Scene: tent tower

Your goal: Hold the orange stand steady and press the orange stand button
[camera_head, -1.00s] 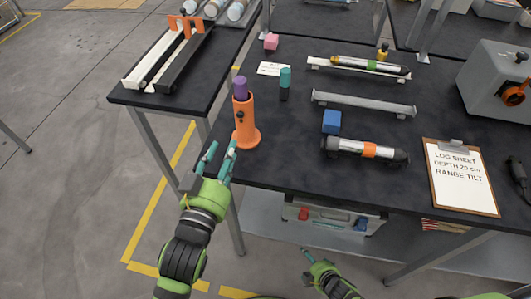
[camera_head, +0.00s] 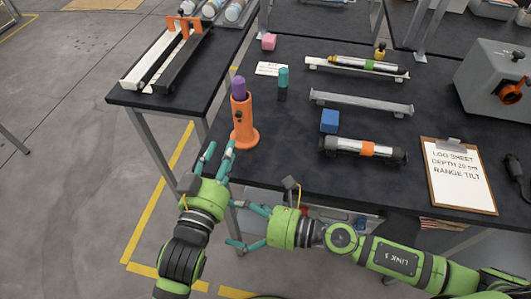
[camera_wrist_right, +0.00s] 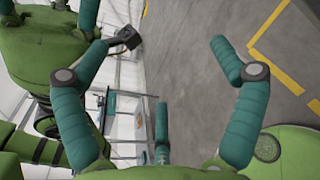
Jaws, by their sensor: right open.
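The orange stand (camera_head: 243,125) is upright at the left front of the dark table, with a purple cylinder (camera_head: 238,85) in its top. A small dark knob (camera_head: 238,117), possibly the button, shows on its side. My left gripper (camera_head: 219,153) is open, its teal fingers just in front of and left of the stand's base, not around it. My right gripper (camera_head: 236,225) is open and empty, below the table's front edge and close to my left wrist. The right wrist view shows its spread teal fingers (camera_wrist_right: 190,60) with only floor between them; the stand is not seen there.
A teal-capped cylinder (camera_head: 283,84) stands right of the orange stand. A blue cube (camera_head: 329,121), an orange-banded tube (camera_head: 362,150) and a clipboard (camera_head: 458,176) lie farther right. The table's front edge is close to both grippers.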

